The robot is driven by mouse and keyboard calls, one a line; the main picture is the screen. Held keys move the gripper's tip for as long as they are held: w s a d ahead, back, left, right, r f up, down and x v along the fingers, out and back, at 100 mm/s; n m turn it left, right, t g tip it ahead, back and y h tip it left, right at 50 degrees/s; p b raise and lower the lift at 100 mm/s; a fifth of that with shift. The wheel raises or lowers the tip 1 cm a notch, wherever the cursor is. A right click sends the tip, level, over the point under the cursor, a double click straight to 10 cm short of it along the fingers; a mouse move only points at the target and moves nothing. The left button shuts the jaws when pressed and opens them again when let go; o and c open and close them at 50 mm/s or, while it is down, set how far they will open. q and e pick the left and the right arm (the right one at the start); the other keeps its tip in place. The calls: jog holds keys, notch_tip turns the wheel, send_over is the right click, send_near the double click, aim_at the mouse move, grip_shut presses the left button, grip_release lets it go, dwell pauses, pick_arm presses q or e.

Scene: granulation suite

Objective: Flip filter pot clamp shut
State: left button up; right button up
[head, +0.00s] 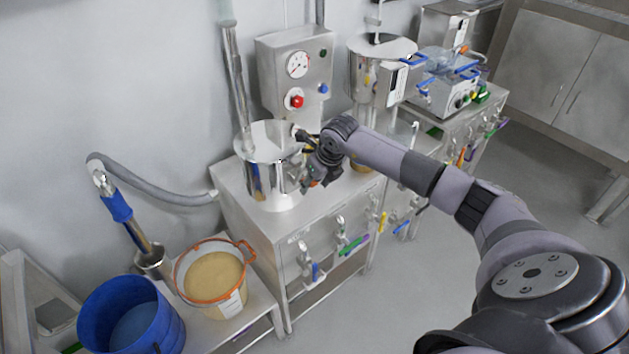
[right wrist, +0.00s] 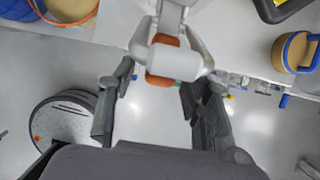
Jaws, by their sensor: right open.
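The filter pot (head: 268,150) is a shiny steel cylinder on a steel cabinet, left of centre in the head view. My right gripper (head: 314,180) is at its right side and hides part of it. In the right wrist view a pale metal loop with an orange grip (right wrist: 162,64), which looks like the clamp, is at the fingertips. My right gripper (right wrist: 158,84) is open, with one finger on each side of the orange grip. I cannot tell whether either finger touches it. My left gripper is not in view.
A control box (head: 295,65) with a gauge and red button stands behind the pot. A blue bucket (head: 130,315) and an orange-rimmed tub (head: 214,272) stand at lower left. Another steel vessel (head: 375,70) is to the right. Coloured valve handles line the cabinet front. The floor at right is clear.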

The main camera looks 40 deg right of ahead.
jog(key=shift+c, duration=0.2)
grip_shut()
dwell(0.3)
dwell(0.3)
